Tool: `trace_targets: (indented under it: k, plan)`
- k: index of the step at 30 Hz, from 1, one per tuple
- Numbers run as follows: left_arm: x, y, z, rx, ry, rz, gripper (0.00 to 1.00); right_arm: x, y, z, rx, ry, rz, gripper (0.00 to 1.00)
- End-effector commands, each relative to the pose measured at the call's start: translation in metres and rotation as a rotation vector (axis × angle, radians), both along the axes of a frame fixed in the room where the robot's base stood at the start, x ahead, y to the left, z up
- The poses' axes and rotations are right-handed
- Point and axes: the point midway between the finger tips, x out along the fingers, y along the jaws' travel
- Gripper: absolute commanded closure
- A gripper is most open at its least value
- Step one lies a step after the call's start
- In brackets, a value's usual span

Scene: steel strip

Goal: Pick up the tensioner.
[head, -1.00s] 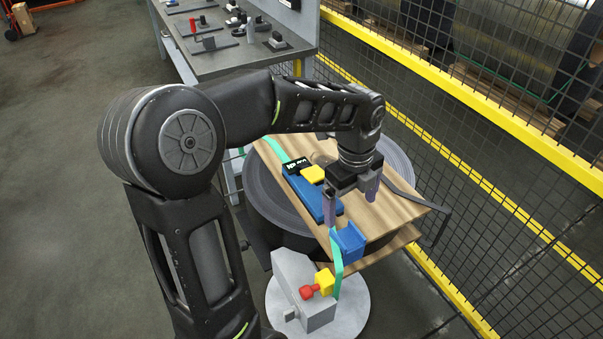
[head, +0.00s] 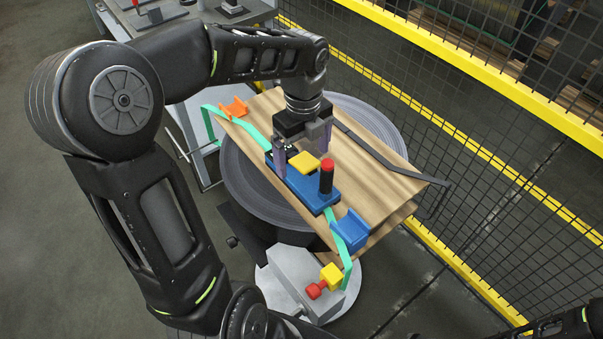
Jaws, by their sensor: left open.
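The tensioner (head: 312,192) is a long blue tool with a yellow block on top and an upright black handle with a red tip. It lies on the wooden boards (head: 365,150), along the green strap (head: 254,132). My left gripper (head: 300,150) points down over its rear part, beside the yellow block. Its jaws are open, with one finger at the tool's left side and the other toward its far right side. I cannot tell whether either finger touches it. The gripper hides part of the tool's rear. My right gripper is not in view.
An orange corner piece (head: 234,108) and a blue one (head: 351,230) sit at the board edges under the strap. A grey block (head: 298,282) with yellow and red parts stands in front. A dark strip (head: 380,155) crosses the boards. A mesh fence (head: 470,140) runs along the right.

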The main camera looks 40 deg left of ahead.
Motion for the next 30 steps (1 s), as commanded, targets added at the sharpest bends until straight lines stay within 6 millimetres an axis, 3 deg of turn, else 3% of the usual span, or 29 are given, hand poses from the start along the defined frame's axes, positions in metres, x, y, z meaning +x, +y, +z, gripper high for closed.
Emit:
trace_targets:
  k: [5, 17, 25, 30]
  plan:
    - [0.0, 0.0, -0.017, -0.001, 0.001, 0.0, 0.06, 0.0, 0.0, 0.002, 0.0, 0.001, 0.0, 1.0]
    - [0.0, 0.001, -0.024, -0.001, 0.002, 0.001, 0.06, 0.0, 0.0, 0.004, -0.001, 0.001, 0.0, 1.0]
    - [0.002, 0.003, -0.062, -0.001, 0.004, 0.001, 0.06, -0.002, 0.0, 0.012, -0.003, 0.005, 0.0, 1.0]
    - [0.003, 0.002, -0.071, 0.0, 0.001, 0.0, 0.06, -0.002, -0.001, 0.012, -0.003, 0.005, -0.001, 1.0]
